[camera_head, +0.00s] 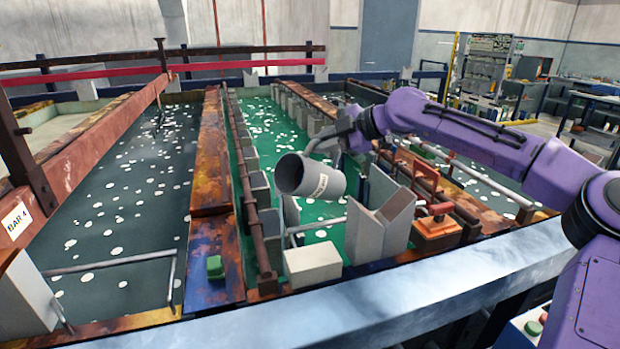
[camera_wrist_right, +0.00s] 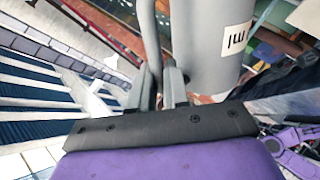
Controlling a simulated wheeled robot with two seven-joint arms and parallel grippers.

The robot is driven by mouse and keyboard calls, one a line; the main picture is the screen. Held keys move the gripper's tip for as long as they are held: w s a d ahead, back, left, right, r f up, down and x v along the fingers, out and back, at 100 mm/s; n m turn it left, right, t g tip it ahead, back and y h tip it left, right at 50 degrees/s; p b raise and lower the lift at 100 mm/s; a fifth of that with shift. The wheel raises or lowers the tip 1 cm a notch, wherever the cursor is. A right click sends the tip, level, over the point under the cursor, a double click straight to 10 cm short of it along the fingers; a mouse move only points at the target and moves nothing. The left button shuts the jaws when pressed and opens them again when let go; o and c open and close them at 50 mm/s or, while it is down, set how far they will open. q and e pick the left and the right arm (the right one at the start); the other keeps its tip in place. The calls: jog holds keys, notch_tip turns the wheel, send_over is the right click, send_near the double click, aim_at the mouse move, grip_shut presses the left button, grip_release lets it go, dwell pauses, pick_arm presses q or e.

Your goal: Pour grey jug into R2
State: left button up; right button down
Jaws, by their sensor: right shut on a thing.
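The grey jug (camera_head: 322,181) is tilted in the head view, its open mouth facing left and slightly down. It hangs above the green-liquid tank (camera_head: 324,212). A white label shows on its side. My right gripper (camera_head: 335,138) is shut on the jug's handle, above and to the right of its body. In the right wrist view, the gripper (camera_wrist_right: 160,90) closes around the handle, with the jug body (camera_wrist_right: 208,40) just beyond it. No stream of liquid is visible from the mouth. I cannot make out a tank label reading R2. My left gripper is not in view.
A dark-liquid tank (camera_head: 125,210) lies to the left behind a rusty divider (camera_head: 212,170). Pale blocks (camera_head: 312,264) and an orange-red fixture (camera_head: 436,228) stand near the jug. A blue-grey rail (camera_head: 400,300) runs along the front.

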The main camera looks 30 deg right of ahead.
jog(key=shift+w+a+h, duration=0.3)
jog(key=shift+w, duration=0.05)
jog(key=shift+s+d+b, duration=0.1)
jog(key=shift+s+b, duration=0.45)
jog(key=shift+s, duration=0.15)
jog(key=shift+s+d, duration=0.1)
jog(key=shift+s, duration=0.5)
jog(key=shift+w+a+f+n+h+b, duration=0.25)
jog(key=shift+w+a+n+b, duration=0.1)
jog(key=shift+w+a, duration=0.2)
jog(key=shift+w+a+f+n+h+b, duration=0.15)
jog(key=shift+w+a+n+h+b, duration=0.15)
jog(key=shift+w+a, duration=0.25)
jog(key=shift+s, duration=0.1)
